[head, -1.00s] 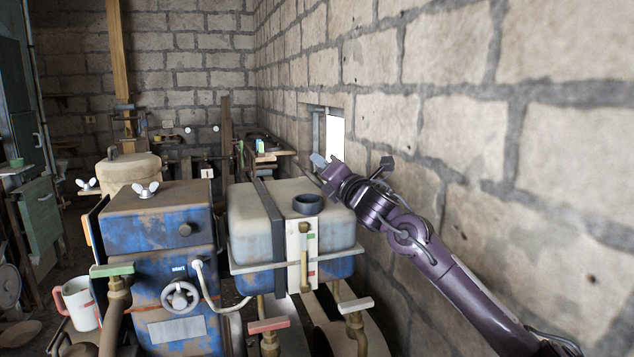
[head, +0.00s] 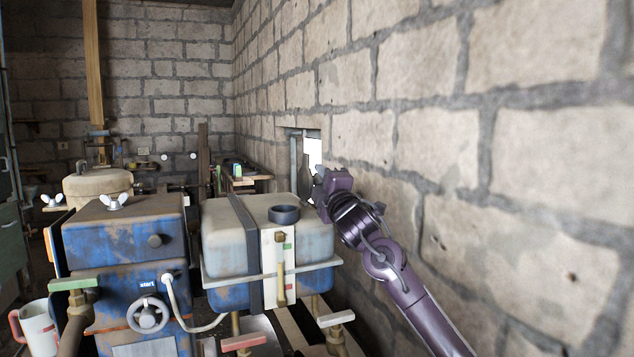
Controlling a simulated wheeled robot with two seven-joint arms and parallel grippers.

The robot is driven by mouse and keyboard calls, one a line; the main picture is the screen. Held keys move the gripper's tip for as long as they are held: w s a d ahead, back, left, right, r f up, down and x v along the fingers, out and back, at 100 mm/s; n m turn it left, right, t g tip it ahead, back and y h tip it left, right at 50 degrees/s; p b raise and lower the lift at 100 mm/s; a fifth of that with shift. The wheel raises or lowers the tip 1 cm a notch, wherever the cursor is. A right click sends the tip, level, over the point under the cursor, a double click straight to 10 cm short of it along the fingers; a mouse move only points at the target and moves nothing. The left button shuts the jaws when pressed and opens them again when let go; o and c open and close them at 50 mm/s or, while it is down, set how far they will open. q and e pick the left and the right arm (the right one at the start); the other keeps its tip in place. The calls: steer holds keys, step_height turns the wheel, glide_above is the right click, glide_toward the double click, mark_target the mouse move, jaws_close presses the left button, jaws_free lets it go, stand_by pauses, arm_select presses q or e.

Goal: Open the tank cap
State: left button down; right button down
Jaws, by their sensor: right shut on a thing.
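The blue and grey tank (head: 225,225) stands in the middle of the head view, with a dark strap around it. Its round dark filler neck (head: 284,213) on top shows as an open ring with no cap on it. My right gripper (head: 319,187) is up and to the right of the neck, by the wall. It is shut on a dark, roughly disc-shaped thing, which looks like the tank cap (head: 306,180), seen nearly edge-on and clear of the neck. My left gripper is not in view.
A blue engine block (head: 125,240) with a wing nut (head: 117,201) and a handwheel (head: 148,314) stands left of the tank. A white and red mug (head: 38,330) is at lower left. The stone wall (head: 450,150) lies close on the right.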

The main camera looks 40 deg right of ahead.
steer(key=shift+d+f+m+h, duration=0.1)
steer(key=shift+d+m+h, duration=0.05)
steer(key=shift+m+h, duration=0.3)
steer(key=c, duration=1.2)
jaws_free()
steer(key=b+v, duration=0.3)
steer(key=v, duration=0.4)
steer(key=shift+s+b, duration=0.35)
steer(key=shift+s, duration=0.05)
steer(key=shift+f+y, duration=0.2)
steer(key=shift+y, duration=0.05)
